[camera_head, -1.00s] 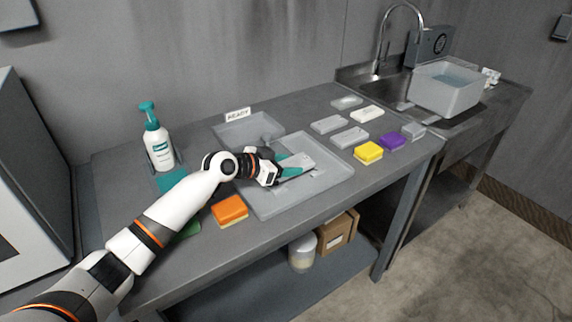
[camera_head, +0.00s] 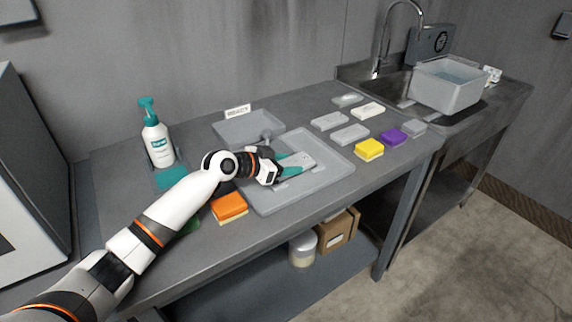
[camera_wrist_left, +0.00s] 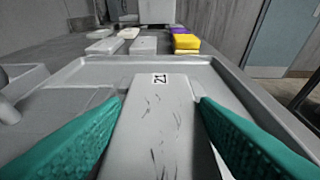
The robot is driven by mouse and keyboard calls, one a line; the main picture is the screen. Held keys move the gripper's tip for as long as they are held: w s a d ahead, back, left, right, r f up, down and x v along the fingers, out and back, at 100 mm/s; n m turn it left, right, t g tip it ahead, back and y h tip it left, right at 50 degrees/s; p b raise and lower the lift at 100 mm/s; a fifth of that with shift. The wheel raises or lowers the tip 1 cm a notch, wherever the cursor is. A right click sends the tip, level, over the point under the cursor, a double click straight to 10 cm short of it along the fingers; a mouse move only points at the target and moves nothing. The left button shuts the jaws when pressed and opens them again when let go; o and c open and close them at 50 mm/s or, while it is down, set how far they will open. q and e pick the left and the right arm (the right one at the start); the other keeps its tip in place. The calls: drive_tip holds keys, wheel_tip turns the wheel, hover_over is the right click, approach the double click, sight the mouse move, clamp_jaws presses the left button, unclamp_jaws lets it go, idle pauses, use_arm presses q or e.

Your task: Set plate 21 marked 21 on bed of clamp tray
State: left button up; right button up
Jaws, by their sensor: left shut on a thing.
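Plate 21 (camera_wrist_left: 155,125) is a light grey, scratched flat plate with a small label reading 21 at its far end, in the left wrist view. My left gripper (camera_head: 290,168) has teal fingers and is shut on the plate, one finger along each side. In the head view the plate (camera_head: 301,161) sits over the clamp tray (camera_head: 333,175), a grey shallow tray with a raised rim. I cannot tell whether the plate touches the tray's bed. My right gripper is not in view.
A second grey tray (camera_head: 232,131) with a READY sign (camera_head: 237,111) stands behind. Grey and white blocks (camera_head: 350,134), a yellow sponge (camera_head: 369,149) and a purple one (camera_head: 392,137) lie to the right. An orange sponge (camera_head: 229,207) and a bottle (camera_head: 158,144) are left.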

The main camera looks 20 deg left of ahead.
use_arm(q)
drive_tip(key=shift+s+d+f+b, duration=0.2)
drive_tip(key=shift+d+f+b, duration=0.05)
drive_tip(key=shift+f+b, duration=0.2)
idle(0.9)
drive_tip(key=o, duration=1.4)
drive_tip(key=shift+c, duration=0.2)
drive_tip(key=shift+f, duration=0.15)
